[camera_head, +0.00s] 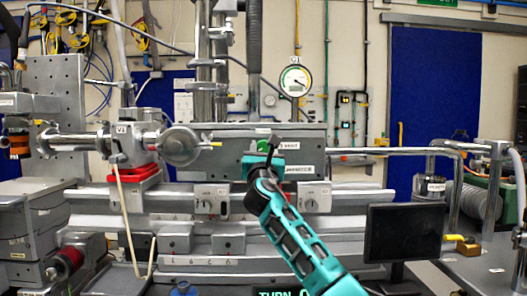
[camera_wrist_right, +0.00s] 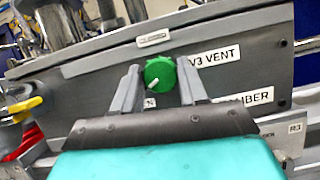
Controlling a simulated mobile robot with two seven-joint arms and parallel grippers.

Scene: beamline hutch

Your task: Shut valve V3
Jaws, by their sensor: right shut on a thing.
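Valve V3 is a round green knob (camera_wrist_right: 161,76) on the grey chamber panel, beside a label reading "V3 VENT" (camera_wrist_right: 214,57). A small white pointer on the knob points to the lower left. My right gripper (camera_wrist_right: 160,70) has one finger on each side of the knob and is shut on it. In the head view the green knob (camera_head: 263,146) is partly hidden behind my right gripper (camera_head: 268,152), whose teal arm reaches up from below. My left gripper is not in view.
A round gauge (camera_head: 295,80) marked G1 stands above the chamber (camera_head: 225,143). Valve V1 (camera_head: 123,130) and a round flange (camera_head: 181,146) are to the left. A dark monitor (camera_head: 403,232) stands close to the right of my arm. A pipe (camera_head: 400,151) runs right from the chamber.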

